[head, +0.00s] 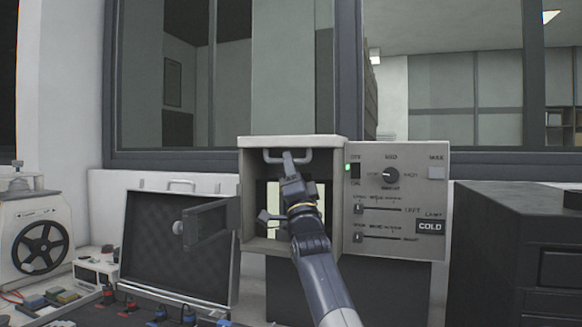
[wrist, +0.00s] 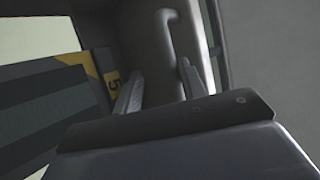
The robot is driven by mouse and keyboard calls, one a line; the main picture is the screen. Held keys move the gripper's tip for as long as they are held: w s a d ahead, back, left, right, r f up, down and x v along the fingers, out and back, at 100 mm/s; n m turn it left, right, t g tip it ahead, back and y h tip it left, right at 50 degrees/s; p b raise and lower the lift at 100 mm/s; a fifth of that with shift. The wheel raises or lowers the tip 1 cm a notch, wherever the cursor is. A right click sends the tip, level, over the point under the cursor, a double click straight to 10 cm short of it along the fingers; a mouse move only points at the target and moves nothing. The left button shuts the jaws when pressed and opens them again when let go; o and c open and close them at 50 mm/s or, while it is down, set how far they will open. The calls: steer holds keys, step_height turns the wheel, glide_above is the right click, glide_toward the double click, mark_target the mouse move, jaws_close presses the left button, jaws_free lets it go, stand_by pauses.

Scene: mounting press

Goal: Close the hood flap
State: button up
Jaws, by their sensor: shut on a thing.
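The hood flap (head: 320,141) is the pale panel at the top of the grey press housing, raised, with the housing's front open below it. Its bar handle (head: 270,156) hangs under the front edge. My gripper (head: 288,161) reaches up from below and is shut on this handle. In the wrist view the handle (wrist: 168,35) runs down between the two fingers of my gripper (wrist: 160,85). My arm hides part of the opening and whatever is inside behind it.
A control panel (head: 396,180) with switches and a COLD display adjoins the housing's right side. A dark door (head: 212,223) stands open at the left, before an open case (head: 160,250). A dark cabinet (head: 490,240) stands right; a reel machine (head: 20,225) stands far left.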

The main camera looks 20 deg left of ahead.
steer(key=shift+a+f, duration=0.1)
steer(key=shift+f, duration=0.05)
steer(key=b+v, duration=0.7)
steer(key=v, duration=0.3)
steer(key=shift+s+d+b, duration=0.25)
steer(key=shift+b, duration=0.15)
steer(key=shift+f, duration=0.1)
stand_by(0.5)
steer(key=p+x, duration=0.7)
steer(key=x, duration=0.3)
steer(key=shift+w+a+r+p, duration=0.15)
steer(key=shift+a+r+p, duration=0.15)
steer(key=shift+p, duration=0.1)
